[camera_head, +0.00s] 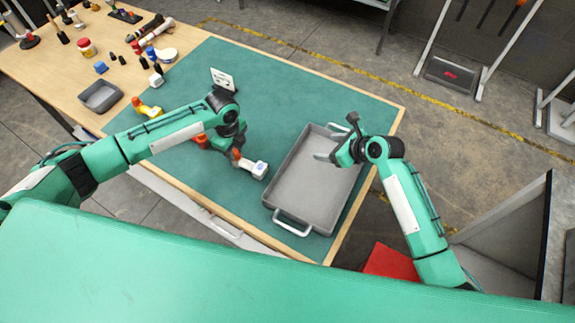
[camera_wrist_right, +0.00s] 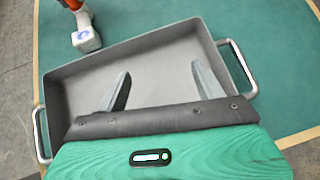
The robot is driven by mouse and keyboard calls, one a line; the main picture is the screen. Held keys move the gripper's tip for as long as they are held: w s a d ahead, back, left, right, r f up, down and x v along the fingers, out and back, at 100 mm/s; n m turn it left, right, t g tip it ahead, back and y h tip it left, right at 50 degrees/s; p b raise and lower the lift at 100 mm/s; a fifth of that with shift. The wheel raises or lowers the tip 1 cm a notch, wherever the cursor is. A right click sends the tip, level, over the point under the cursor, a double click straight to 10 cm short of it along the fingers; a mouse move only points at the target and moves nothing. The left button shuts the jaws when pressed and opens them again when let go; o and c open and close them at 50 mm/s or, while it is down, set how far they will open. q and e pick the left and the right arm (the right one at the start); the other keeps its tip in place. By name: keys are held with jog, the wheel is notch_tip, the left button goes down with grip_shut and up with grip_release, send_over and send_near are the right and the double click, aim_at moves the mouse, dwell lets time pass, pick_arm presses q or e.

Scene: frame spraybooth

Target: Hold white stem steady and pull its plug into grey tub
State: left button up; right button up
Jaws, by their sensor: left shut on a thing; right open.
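The stem's white end also shows at the top left of the right wrist view (camera_wrist_right: 86,38). I cannot make out where its plug begins. The grey tub (camera_head: 312,190) has wire handles and is empty inside apart from my gripper crossing over it. My right gripper (camera_head: 322,156) is open and empty, over the tub; its two fingers show apart in the right wrist view (camera_wrist_right: 160,90).
A yellow and orange piece (camera_head: 150,108) and a small grey tray (camera_head: 100,96) are at the left. Several bottles, jars and tools crowd the back left. A white card (camera_head: 222,78) stands behind my left wrist. The green mat's back right is clear.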

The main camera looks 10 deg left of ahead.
aim_at(264, 170)
jog(key=s+a+n+g, duration=0.2)
jog(key=s+a+g, duration=0.1)
jog(key=s+a, duration=0.7)
jog(key=x, duration=0.8)
jog(key=w+r+x, duration=0.1)
jog(key=x, duration=0.3)
jog(key=shift+a+f, duration=0.1)
jog(key=shift+a, duration=0.3)
jog(key=c, duration=1.1)
jog(key=shift+c, duration=0.3)
